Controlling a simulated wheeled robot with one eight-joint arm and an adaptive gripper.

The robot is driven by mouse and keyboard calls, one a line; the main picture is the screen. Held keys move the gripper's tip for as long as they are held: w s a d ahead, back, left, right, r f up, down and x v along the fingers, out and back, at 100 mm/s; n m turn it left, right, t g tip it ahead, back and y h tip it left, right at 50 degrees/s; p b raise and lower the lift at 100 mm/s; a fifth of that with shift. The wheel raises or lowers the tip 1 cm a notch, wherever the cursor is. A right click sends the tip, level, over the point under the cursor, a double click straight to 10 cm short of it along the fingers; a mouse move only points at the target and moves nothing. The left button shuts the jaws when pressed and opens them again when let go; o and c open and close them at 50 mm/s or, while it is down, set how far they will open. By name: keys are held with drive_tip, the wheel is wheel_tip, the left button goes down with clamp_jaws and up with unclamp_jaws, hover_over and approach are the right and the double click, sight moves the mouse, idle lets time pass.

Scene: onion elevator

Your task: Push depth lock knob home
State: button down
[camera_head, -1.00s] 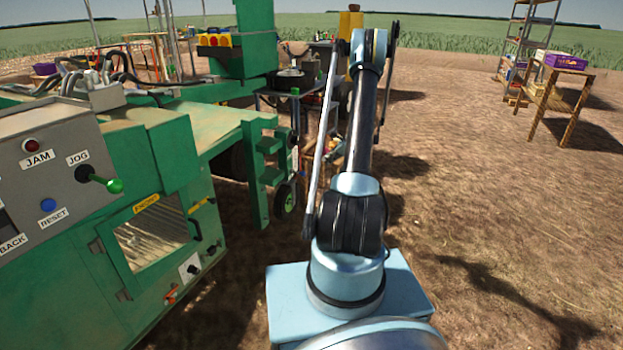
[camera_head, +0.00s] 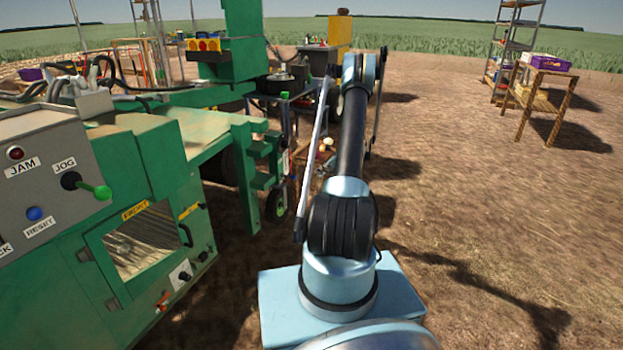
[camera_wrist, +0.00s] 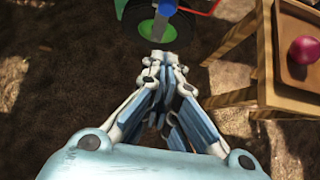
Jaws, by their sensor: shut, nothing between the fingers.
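My gripper (camera_wrist: 158,60) is shut and empty in the wrist view, its fingertips together just below a small wheel with a green hub (camera_wrist: 142,28). A blue part (camera_wrist: 166,8) stands in front of that wheel at the top edge; I cannot tell whether the fingertips touch it. In the head view the wheel (camera_head: 276,207) sits under the green machine's frame (camera_head: 222,130), and a small green knob (camera_head: 284,95) shows above it. No knob is labelled as the depth lock, so I cannot tell which it is. My arm hides the gripper in the head view.
A wooden stand (camera_wrist: 255,55) with a tray and a red onion (camera_wrist: 304,49) is close right of the gripper in the wrist view. The control panel (camera_head: 45,190) is at left in the head view. Open soil lies right; a wooden table (camera_head: 540,82) stands farther back.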

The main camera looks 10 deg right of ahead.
drive_tip(key=w+a+r+x, duration=0.1)
drive_tip(key=r+x, duration=0.1)
drive_tip(key=x, duration=1)
drive_tip(key=shift+a, duration=0.4)
drive_tip(key=shift+w, duration=0.15)
drive_tip(key=shift+w+a, duration=0.5)
drive_tip(key=shift+a, duration=0.25)
drive_tip(key=shift+w+a, duration=0.55)
drive_tip(key=shift+a, duration=0.2)
approach(296, 177)
drive_tip(key=s+d, duration=0.2)
drive_tip(key=d, duration=0.1)
drive_tip(key=shift+s+d+f, duration=0.1)
drive_tip(key=shift+s+d, duration=0.2)
drive_tip(key=shift+s, duration=0.05)
